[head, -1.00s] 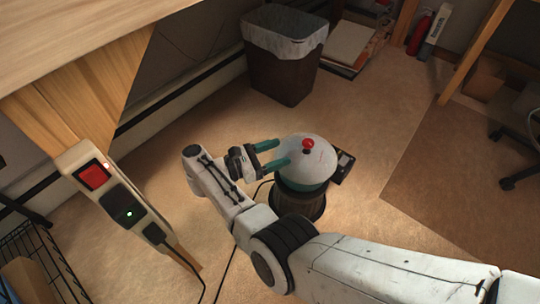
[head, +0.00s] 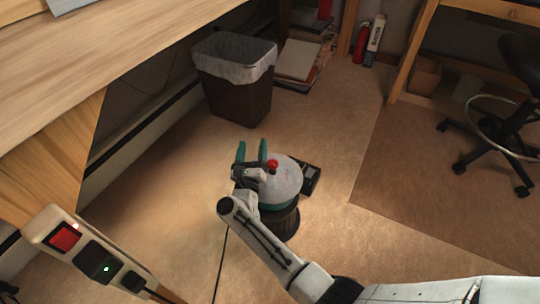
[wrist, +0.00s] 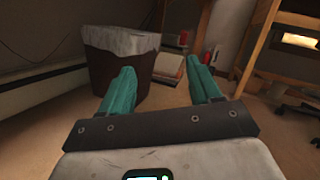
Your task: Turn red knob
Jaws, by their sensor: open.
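A round red knob (head: 272,164) sits on top of a pale dome (head: 284,182) with a dark round base, in the middle of the head view. A square red switch (head: 65,237) is on a pale power strip (head: 42,224) at lower left. My gripper (head: 252,147) is open and empty just left of the red knob, its teal fingers pointing towards the back. I cannot tell whether it touches the dome. In the wrist view, my gripper (wrist: 160,68) has nothing between its fingers, and neither the knob nor the switch shows.
A dark bin (head: 236,92) with a pale liner stands behind my gripper; it also shows in the wrist view (wrist: 105,68). A wooden desk (head: 120,50) overhangs at left. An office chair (head: 515,110) is at right. Open floor lies between them.

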